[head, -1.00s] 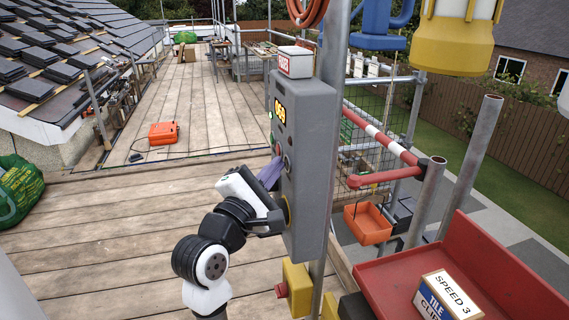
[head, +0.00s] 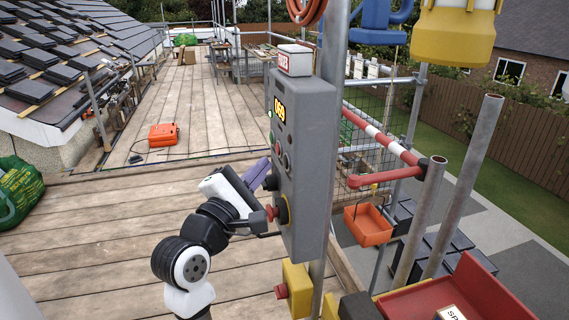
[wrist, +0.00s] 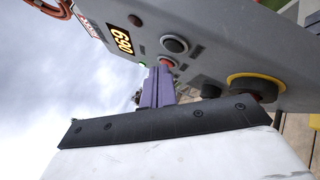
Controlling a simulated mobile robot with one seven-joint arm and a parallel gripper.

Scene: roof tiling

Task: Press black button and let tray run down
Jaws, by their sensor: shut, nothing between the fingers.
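A grey control box (head: 308,150) on a pole has a lit display and several buttons. The black button (head: 286,162) sits beside a red button (head: 278,150); both also show in the wrist view, the black button (wrist: 174,45) in a grey ring. My gripper (head: 265,166) is shut and empty, its purple fingers just off the box face. In the wrist view my fingertips (wrist: 163,70) appear close below the red button (wrist: 167,62). A red tray (head: 420,300) is at the lower right, partly cut off, carrying a box (head: 455,313).
A black knob (wrist: 211,90) and a red stop button with yellow ring (head: 284,210) are lower on the box. A yellow box (head: 297,290) sits below.

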